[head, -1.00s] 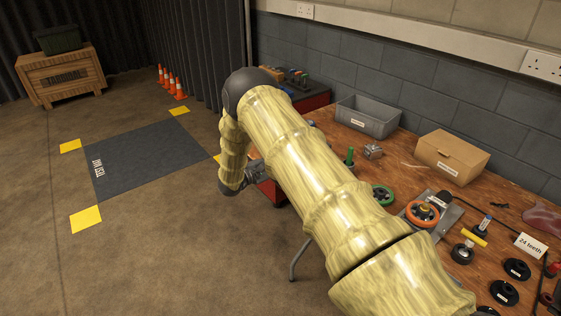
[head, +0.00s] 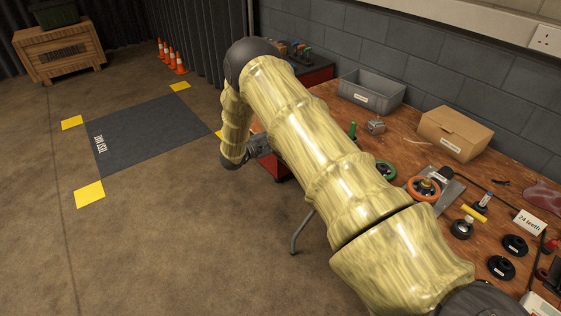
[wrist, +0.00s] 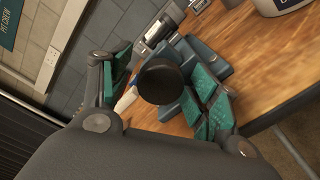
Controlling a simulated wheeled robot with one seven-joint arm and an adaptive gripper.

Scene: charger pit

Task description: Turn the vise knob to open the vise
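In the wrist view the vise (wrist: 211,57) is a blue-green body on the wooden bench, with a round black knob (wrist: 160,81) facing the camera. My gripper (wrist: 164,70) is open, with one green-padded finger to the left of the knob and the other to its right. A gap shows between the left finger and the knob; whether the right finger touches it I cannot tell. In the head view my gripper (head: 259,145) is small at the bench's near left end, and the vise is hidden behind my arm.
The bench (head: 408,150) carries a grey bin (head: 371,91), a cardboard box (head: 455,133), an orange ring wheel (head: 424,189), a green wheel (head: 384,170) and several black parts. A red cabinet (head: 318,74) stands at its far end.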

